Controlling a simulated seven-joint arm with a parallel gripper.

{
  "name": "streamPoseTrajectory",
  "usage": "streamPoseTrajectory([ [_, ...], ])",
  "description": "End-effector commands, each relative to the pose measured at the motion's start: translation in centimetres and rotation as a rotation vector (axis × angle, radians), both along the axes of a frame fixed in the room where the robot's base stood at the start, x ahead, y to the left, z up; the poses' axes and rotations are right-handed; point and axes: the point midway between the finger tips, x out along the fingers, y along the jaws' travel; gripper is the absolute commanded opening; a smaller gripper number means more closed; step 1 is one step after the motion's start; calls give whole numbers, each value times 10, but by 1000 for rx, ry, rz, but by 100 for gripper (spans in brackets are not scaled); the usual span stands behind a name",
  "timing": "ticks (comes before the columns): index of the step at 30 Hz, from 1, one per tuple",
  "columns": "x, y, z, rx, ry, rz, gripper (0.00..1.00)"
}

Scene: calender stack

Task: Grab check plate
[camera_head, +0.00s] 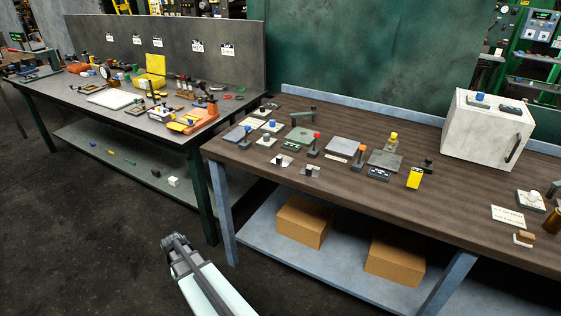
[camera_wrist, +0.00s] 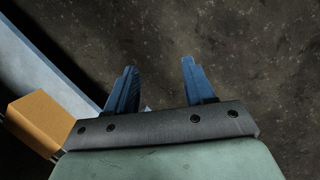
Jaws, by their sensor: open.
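Several flat plates lie on the brown bench, and I cannot tell which is the check plate. They include a blue-grey plate (camera_head: 236,134) at the left, a green plate (camera_head: 301,135), a light grey plate (camera_head: 344,147) and a darker grey plate (camera_head: 385,161). My gripper (camera_head: 174,241) is low over the floor, left of the brown bench and well apart from the plates. In the wrist view its two blue fingers (camera_wrist: 159,66) are spread, with only bare floor between them.
Small knobbed blocks and a yellow block (camera_head: 414,178) stand among the plates. A white cabinet (camera_head: 482,134) stands at the bench's right. Cardboard boxes (camera_head: 304,221) sit on the lower shelf. A cluttered dark table (camera_head: 62,92) is at left. The floor around my gripper is clear.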

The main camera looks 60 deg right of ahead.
Motion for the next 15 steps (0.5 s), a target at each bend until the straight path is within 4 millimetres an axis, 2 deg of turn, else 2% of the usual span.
streamPoseTrajectory([
  [1,12,-19,13,-13,-17,-29,53],
  [6,36,-76,58,-53,-60,-124,53],
  [11,51,-131,105,-94,-97,-213,53],
  [15,57,-179,151,-130,-130,-293,53],
])
